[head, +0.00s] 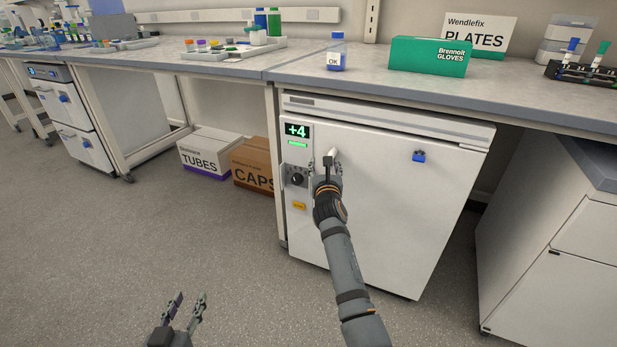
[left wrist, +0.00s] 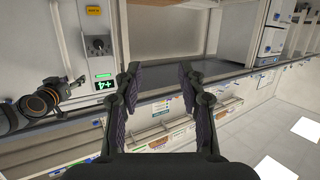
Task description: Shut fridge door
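The white fridge (head: 395,215) stands under the bench, with a green +4 display and a black dial on its left strip. Its door front looks about flush with the body; I cannot tell whether it is fully shut. My right gripper (head: 328,163) is at the door's left part, beside a small white piece that may be the handle; my own wrist hides much of it and its fingers. My left gripper (head: 185,308) is open and empty, low over the floor, apart from the fridge. Its spread fingers show in the left wrist view (left wrist: 160,95), with the fridge dial (left wrist: 99,46) upside down.
A blue padlock-like piece (head: 418,156) is on the door's upper right. Boxes marked TUBES (head: 208,153) and CAPS (head: 254,165) stand on the floor left of the fridge. A white cabinet (head: 550,250) stands at right. The floor in front is clear.

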